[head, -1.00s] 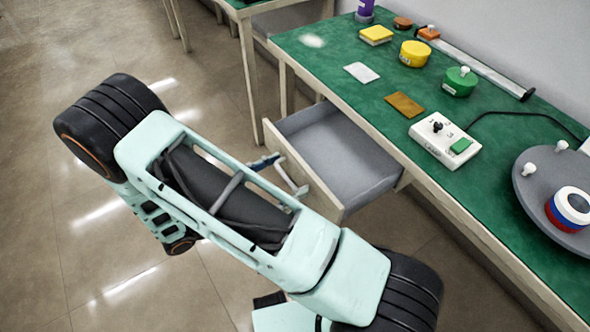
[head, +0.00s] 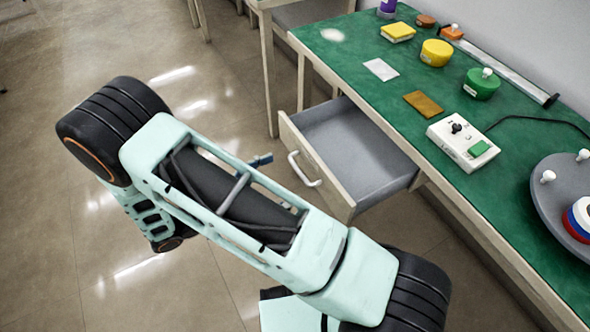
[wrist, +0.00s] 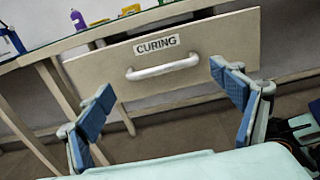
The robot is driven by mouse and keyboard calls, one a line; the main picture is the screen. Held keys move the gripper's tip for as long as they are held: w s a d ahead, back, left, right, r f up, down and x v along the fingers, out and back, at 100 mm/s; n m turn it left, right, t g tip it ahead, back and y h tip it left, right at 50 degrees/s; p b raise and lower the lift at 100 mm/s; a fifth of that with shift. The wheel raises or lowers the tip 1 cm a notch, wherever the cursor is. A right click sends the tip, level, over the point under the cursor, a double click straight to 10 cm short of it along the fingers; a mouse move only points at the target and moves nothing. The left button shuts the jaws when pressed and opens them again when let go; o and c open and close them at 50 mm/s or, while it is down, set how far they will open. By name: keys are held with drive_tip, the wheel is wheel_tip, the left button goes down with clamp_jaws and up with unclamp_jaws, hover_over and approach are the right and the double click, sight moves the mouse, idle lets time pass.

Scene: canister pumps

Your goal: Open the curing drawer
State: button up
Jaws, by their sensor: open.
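The curing drawer (head: 352,150) is pulled out from under the green-topped bench, and its grey inside shows empty in the head view. Its front panel (wrist: 216,45) carries a "CURING" label (wrist: 157,45) and a white bar handle (wrist: 162,68) in the wrist view. The handle also shows in the head view (head: 304,170). My gripper (wrist: 165,105) is open, its two blue-padded fingers spread wide and apart from the handle, which lies beyond and between them. In the head view my arm hides most of the gripper; a blue fingertip shows near the handle.
The green bench top (head: 365,95) holds a white switch box (head: 462,142), yellow (head: 436,53) and green (head: 481,84) canisters, and a grey round plate (head: 565,205) with a striped canister. Bench legs stand behind the drawer. The floor to the left is clear.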

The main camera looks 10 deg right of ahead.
drive_tip(key=v, duration=0.6)
drive_tip(key=shift+a, duration=0.4)
